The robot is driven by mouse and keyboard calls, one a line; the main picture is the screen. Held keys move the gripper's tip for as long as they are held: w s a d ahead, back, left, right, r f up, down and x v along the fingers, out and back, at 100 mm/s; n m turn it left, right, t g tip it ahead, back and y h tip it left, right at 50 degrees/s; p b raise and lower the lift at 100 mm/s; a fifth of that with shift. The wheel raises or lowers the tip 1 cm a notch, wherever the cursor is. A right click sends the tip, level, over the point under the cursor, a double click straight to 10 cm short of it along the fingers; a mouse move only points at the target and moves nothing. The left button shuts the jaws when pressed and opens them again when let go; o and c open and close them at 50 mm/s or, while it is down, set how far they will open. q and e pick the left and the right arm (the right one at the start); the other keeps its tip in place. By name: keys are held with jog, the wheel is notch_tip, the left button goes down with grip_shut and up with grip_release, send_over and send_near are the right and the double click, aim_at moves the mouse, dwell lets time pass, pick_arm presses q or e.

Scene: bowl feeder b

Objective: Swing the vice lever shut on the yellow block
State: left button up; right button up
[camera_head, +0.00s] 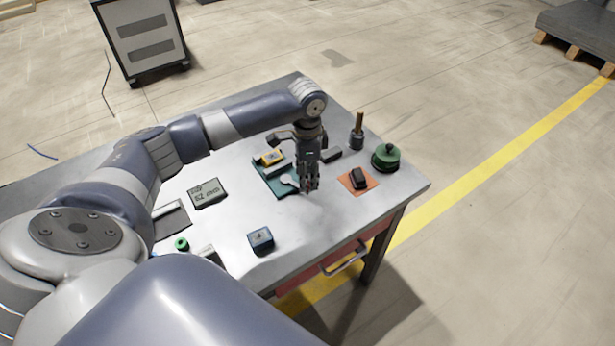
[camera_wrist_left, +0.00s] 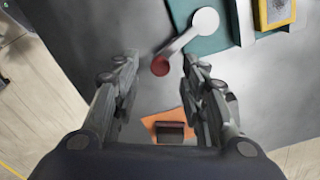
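The vice has a teal base (camera_head: 264,186) on the table, partly hidden behind my left gripper in the head view; the base also shows in the wrist view (camera_wrist_left: 228,38). The yellow block (camera_head: 270,157) sits at the vice's far side, and it shows at the top right of the wrist view (camera_wrist_left: 278,12). The grey lever (camera_wrist_left: 183,38) runs from a round pivot to a red knob (camera_wrist_left: 160,66). My left gripper (camera_head: 311,186) points down beside the vice. It is open, and in the wrist view the knob shows between its fingertips (camera_wrist_left: 159,60). I cannot tell the height gap.
An orange mat (camera_head: 348,187) with a dark block (camera_head: 359,178) lies right of the gripper. A green round part (camera_head: 386,157) and a dark holder (camera_head: 356,140) stand behind. Front right table is clear.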

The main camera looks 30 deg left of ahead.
aim_at(298, 183)
pick_arm(q)
notch_tip(298, 183, down, 3)
jog(key=shift+r, duration=0.2)
jog(key=c, duration=0.7)
grip_shut()
jog(key=shift+s+r+m+p, duration=0.1)
jog(key=shift+r+m+p, duration=0.15)
jog(key=shift+p, duration=0.6)
jog(key=shift+s+f, duration=0.1)
jog(key=shift+f+m, duration=0.15)
jog(key=shift+m, duration=0.1)
pick_arm(e)
jog(key=w+r, duration=0.2)
jog(key=shift+w+a+r, duration=0.1)
jog(key=shift+w+a, duration=0.1)
jog(key=shift+w, duration=0.15)
